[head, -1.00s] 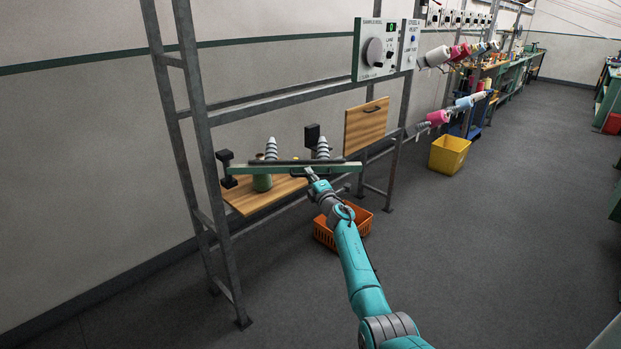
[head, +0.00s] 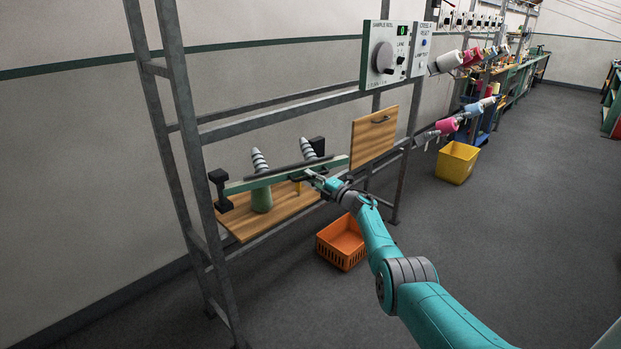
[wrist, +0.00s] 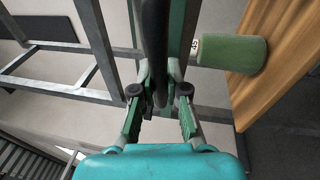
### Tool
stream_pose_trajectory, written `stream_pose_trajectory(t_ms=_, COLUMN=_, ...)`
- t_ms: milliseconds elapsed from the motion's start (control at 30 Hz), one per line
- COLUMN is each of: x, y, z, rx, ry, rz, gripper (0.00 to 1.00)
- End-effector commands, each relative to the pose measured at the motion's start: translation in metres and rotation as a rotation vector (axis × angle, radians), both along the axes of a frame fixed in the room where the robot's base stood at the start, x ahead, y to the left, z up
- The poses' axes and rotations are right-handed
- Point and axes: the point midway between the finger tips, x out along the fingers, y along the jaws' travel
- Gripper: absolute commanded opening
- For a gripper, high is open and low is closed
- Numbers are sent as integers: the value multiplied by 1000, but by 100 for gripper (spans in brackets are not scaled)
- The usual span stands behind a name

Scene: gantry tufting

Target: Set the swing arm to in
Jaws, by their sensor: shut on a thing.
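The swing arm (head: 238,186) is a long green bar with a dark rod along it. In the head view it runs across the front of the wooden shelf, its left end near a black post (head: 219,183). My gripper (head: 308,177) is at the right half of the bar, shut on the swing arm. In the wrist view the green bar (wrist: 177,35) and its dark rod (wrist: 154,40) run up from between the fingers (wrist: 158,95). The exact contact is partly hidden.
A green cone (head: 261,201) stands on the wooden shelf (head: 240,222), with striped spindles (head: 259,161) behind the bar. A wooden panel (head: 373,137) hangs to the right. An orange basket (head: 341,243) sits on the floor below. Grey frame posts (head: 186,140) stand at left.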

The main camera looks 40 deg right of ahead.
Motion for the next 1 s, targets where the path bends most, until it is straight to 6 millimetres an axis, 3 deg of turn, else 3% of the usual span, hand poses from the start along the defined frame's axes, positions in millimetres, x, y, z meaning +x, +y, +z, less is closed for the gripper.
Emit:
stream_pose_trajectory(t_ms=667, x=-5, y=-4, z=-3, rx=4, ry=2, rz=26, gripper=0)
stream_pose_trajectory(t_ms=700, x=-5, y=-4, z=-3, rx=4, ry=2, rz=26, gripper=18)
stream_pose_trajectory(t_ms=800, x=-5, y=-4, z=-2, rx=4, ry=2, rz=27, gripper=39)
stream_pose_trajectory(t_ms=1000, x=-3, y=-2, z=-1, rx=3, ry=0, rz=31, gripper=39)
